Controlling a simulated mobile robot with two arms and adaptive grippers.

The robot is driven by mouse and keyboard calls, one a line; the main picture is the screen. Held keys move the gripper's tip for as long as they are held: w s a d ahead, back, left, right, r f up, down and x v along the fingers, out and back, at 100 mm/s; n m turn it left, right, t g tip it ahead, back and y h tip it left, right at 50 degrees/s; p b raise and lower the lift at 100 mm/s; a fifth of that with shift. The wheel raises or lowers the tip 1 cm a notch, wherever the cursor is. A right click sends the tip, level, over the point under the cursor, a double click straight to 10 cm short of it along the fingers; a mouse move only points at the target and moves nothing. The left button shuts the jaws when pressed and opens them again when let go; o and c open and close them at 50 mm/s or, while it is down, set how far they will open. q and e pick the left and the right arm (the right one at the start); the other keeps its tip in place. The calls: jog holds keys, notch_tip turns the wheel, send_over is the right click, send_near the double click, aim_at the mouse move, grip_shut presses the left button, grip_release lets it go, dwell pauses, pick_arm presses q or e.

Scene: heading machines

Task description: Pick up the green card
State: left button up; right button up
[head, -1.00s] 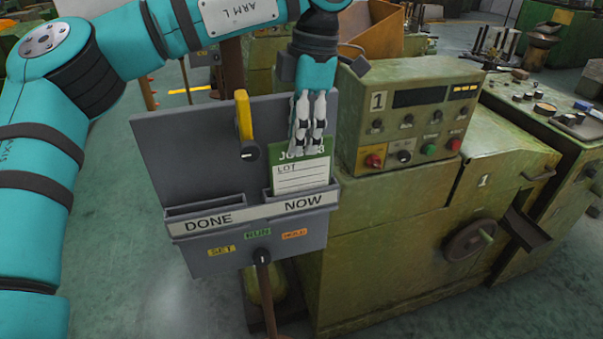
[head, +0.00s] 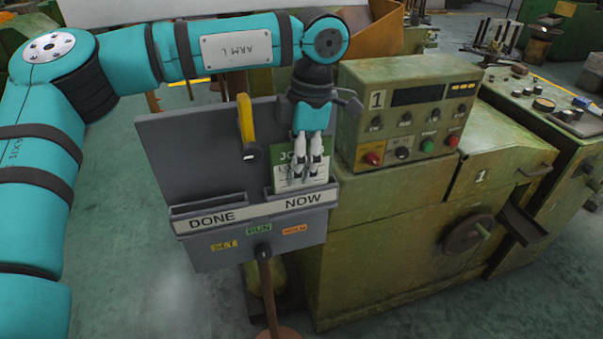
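The green card (head: 288,184) stands in the right pocket, labelled NOW, of a grey board (head: 180,165). It has a green header and a white lined part below. My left gripper (head: 306,176) points down over the upper right part of the card and hides much of its print. Its two pale fingers show a narrow gap between them. I cannot tell whether the fingertips touch the card. The card is still seated in the pocket. My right gripper is out of view.
The left pocket, labelled DONE (head: 210,220), looks empty. A yellow-handled item (head: 246,120) is on the board above the pockets. A green machine with a control box (head: 405,115) stands close on the right. A post (head: 268,295) carries the board.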

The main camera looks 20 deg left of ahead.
pick_arm(q)
jog(key=shift+f, duration=0.2)
jog(key=shift+c, duration=0.5)
grip_shut()
